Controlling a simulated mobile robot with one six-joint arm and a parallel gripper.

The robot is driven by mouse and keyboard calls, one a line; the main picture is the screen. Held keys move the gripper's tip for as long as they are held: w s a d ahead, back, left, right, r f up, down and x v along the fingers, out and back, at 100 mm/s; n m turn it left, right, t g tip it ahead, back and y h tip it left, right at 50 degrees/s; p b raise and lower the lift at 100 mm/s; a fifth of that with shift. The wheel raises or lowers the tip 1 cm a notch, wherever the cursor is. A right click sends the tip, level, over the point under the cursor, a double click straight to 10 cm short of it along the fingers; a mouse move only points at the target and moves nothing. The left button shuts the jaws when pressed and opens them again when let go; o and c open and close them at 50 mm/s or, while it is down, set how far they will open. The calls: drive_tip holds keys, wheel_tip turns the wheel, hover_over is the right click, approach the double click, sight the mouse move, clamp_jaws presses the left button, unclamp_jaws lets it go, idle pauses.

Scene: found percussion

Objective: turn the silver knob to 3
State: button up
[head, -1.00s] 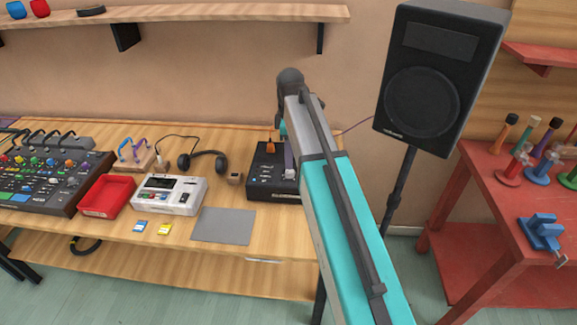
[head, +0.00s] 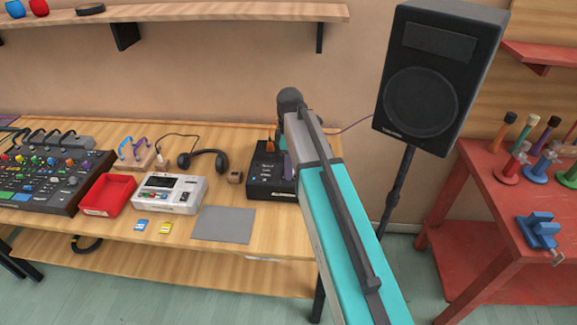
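A black box-shaped device (head: 263,185) stands at the right end of the wooden table, partly covered by my arm. Small pale marks show on its top, and an orange-brown piece stands at its back. I cannot make out a silver knob or any numbers; they are too small or hidden behind my arm. My arm reaches from the lower right to above the right side of this device. My gripper's fingers are hidden behind the arm, so their opening does not show.
On the wooden table (head: 120,235) are a mixer (head: 45,185), a red tray (head: 108,208), a white device (head: 185,186), headphones (head: 222,162) and a grey mat (head: 250,212). A speaker (head: 470,50) on a stand and a red table (head: 490,270) are at right.

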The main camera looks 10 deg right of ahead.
drive_tip(key=c, duration=0.7)
drive_tip(key=shift+a, duration=0.2)
drive_tip(key=shift+c, duration=1.1)
drive_tip(key=shift+o, duration=0.2)
drive_tip(key=shift+d, duration=0.15)
